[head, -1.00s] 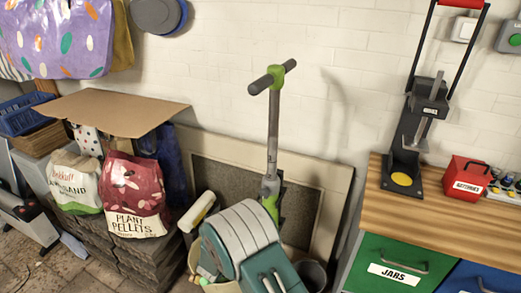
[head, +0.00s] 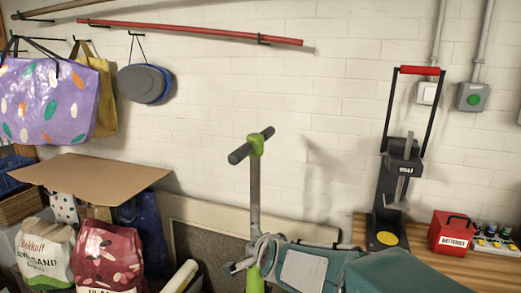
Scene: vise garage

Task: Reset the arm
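My arm shows at the bottom of the head view as teal and pale grey parts. My gripper (head: 255,256) seems to be the pale grey curved end at the left of these parts, in front of the green and grey scooter (head: 254,188). It overlaps the scooter's stem in the picture, and I cannot tell whether they touch. Nothing is clearly held in it. The gap between its fingers is too small and unclear to read.
A wooden bench (head: 350,226) at right bears a black stand with a red handle (head: 399,165) and a red batteries box (head: 450,233). Sacks (head: 45,258) and a cardboard sheet (head: 95,170) are at left. The white wall (head: 330,120) is close behind.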

